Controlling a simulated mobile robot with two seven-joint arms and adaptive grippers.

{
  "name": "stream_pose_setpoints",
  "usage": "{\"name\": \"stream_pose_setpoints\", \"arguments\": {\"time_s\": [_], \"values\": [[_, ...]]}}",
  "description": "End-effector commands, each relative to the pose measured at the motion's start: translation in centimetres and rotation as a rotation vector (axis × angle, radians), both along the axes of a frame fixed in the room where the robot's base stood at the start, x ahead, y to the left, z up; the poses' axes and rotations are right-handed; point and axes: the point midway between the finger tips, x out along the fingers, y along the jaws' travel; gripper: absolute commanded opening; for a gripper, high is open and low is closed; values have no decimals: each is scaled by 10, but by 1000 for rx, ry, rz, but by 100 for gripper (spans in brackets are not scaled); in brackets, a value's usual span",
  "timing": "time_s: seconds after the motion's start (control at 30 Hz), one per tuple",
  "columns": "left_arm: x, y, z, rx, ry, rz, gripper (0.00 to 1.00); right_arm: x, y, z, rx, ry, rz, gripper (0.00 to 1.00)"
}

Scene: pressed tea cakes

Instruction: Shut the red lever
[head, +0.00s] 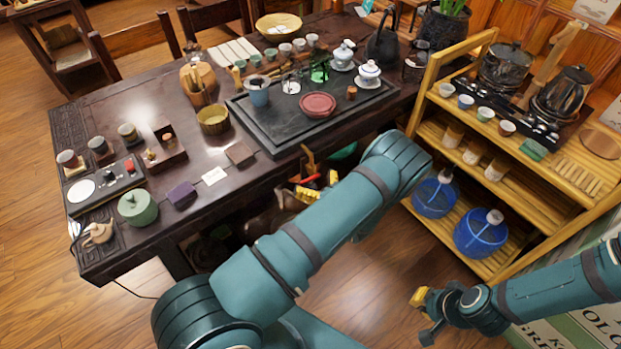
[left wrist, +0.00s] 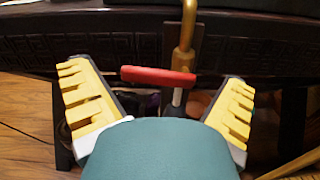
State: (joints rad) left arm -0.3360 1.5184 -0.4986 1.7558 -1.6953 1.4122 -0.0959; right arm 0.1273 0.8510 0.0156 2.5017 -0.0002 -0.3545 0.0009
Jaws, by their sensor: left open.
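The red lever (left wrist: 158,76) lies crosswise near the middle of the left wrist view, at the foot of an upright brass pipe (left wrist: 184,42). In the head view a bit of its red (head: 307,179) shows at the table's front edge, partly hidden by my left gripper and arm. My left gripper (head: 318,186) is open, with its yellow-padded fingers (left wrist: 163,105) spread on either side of the lever. I see no contact with it. My right gripper (head: 424,317) is open and empty over the floor, low at the right.
The dark carved table (head: 240,178) carries a black tea tray (head: 262,128), cups and pots above the lever. A bamboo shelf (head: 520,200) with blue water jugs (head: 480,232) stands to the right. Floor is free between the shelf and my left arm.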

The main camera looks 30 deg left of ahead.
Motion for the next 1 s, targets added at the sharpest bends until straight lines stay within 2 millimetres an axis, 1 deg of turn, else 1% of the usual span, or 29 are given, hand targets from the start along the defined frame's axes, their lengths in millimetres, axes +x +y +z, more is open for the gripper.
{"name": "stream_pose_setpoints", "arguments": {"time_s": [0.03, 0.2, 0.47, 0.5, 0.57, 0.6, 0.63, 0.67, 0.83, 1.0], "values": [[2, 5, -1, 0, 0, 2, 100, 0, 0, -1, 0, -1, 0, 0], [6, 14, 0, 1, 0, 0, 100, 0, 0, -2, 0, -1, 0, 0], [6, 16, 0, 0, 0, 0, 100, 0, 0, -2, 0, -1, 0, 0], [6, 16, 0, 0, 0, 0, 96, 0, 0, -2, 0, -1, 0, 0], [6, 15, 0, 0, 0, 0, 75, 0, 0, -2, 0, -1, 0, 0], [6, 15, 0, 0, 0, 0, 61, 0, 0, -2, 0, -1, 0, 0], [6, 15, 0, 0, 0, 0, 51, 0, 0, -2, 0, -1, 0, 0], [6, 15, 0, 0, 0, 0, 43, 0, 0, -2, 0, -1, 0, 0], [6, 15, -1, -6, -16, -1, 42, 1, 0, -3, 0, -1, 0, 0], [5, 15, -4, -42, -103, -1, 42, 2, 0, -9, 0, -4, -1, 0]]}}
